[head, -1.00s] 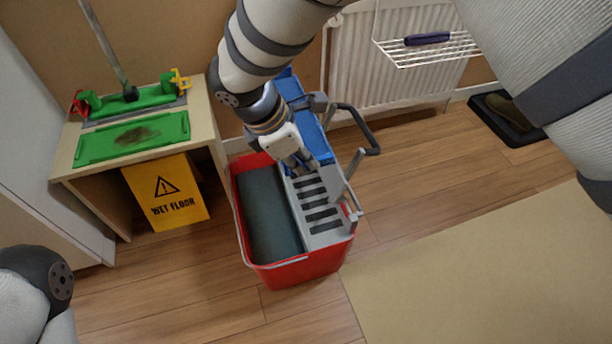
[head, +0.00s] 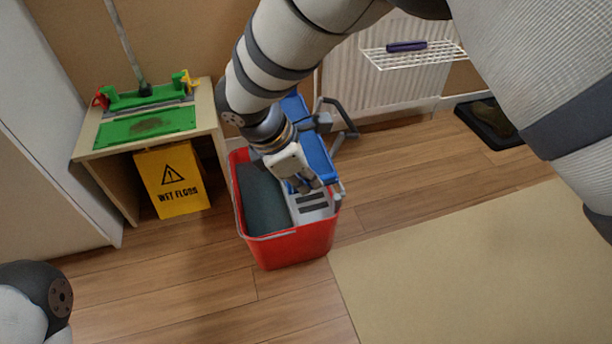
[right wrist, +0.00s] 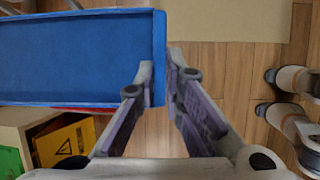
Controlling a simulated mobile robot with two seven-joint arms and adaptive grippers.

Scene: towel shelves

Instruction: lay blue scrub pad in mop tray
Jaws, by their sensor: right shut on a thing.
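My right gripper (head: 308,187) is shut on the right-hand rim of the blue scrub pad (right wrist: 75,60), a flat blue rectangle in the right wrist view. The fingertips (right wrist: 160,80) pinch its edge from both sides. In the head view the pad (head: 318,150) shows behind and beside the gripper, above the back of the red bucket; my arm hides part of it. A green tray-like piece (head: 118,133) with a brown stain lies on the wooden cabinet at left; I cannot tell if this is the mop tray. My left gripper is out of view.
The red bucket (head: 295,250) holds a grey slotted wringer (head: 314,208) right under the gripper. A yellow wet floor sign (head: 172,183) stands at the cabinet (head: 100,155). A wire rack (head: 415,58) hangs on the radiator. A black tray (head: 482,128) lies at right. Floor in front is clear.

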